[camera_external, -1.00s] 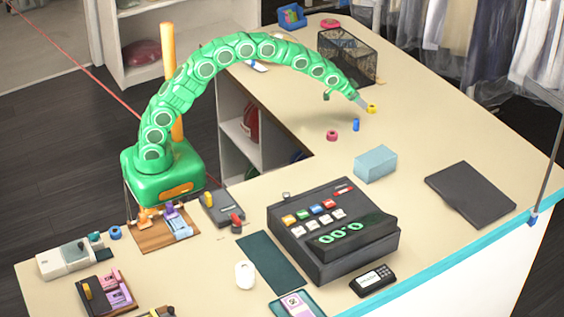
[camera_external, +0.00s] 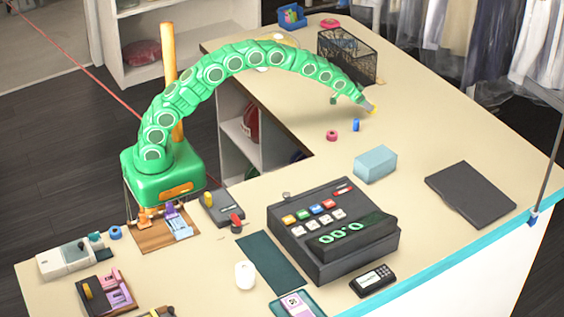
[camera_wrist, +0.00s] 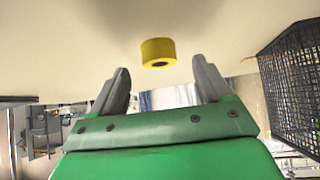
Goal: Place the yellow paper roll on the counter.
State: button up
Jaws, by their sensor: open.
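The yellow paper roll (camera_wrist: 158,52) appears to sit on the pale counter (camera_wrist: 60,40) in the wrist view, just beyond my fingertips and near the gap between them. My gripper (camera_wrist: 160,75) is open, with two grey fingers apart and nothing between them. In the external view my green arm arches over the counter (camera_external: 440,130). My gripper (camera_external: 369,106) is at the roll there and hides most of it; only a small yellow bit (camera_external: 373,112) shows.
A black wire basket (camera_external: 348,55) is behind my gripper, and at right in the wrist view (camera_wrist: 298,85). A light-blue box (camera_external: 375,163) and cash register (camera_external: 335,230) are nearer.

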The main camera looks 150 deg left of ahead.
jog(key=shift+x, duration=1.2)
jog(key=shift+w+a+f, duration=0.15)
jog(key=shift+a+f, duration=0.25)
jog(key=c, duration=1.2)
jog(key=shift+r, duration=0.1)
jog(key=shift+d+r, duration=0.1)
jog(key=shift+r, duration=1.65)
jog(key=shift+s+d+f+v, duration=0.25)
jog(key=shift+d+f+v, duration=0.1)
jog(key=shift+v, duration=2.4)
jog(key=shift+s+d+f+v, duration=0.2)
jog(key=shift+d+f+v, duration=0.15)
jog(key=shift+v, duration=2.4)
jog(key=shift+s+d+f+v, duration=0.25)
jog(key=shift+f+v, duration=0.1)
jog(key=shift+v, duration=2.35)
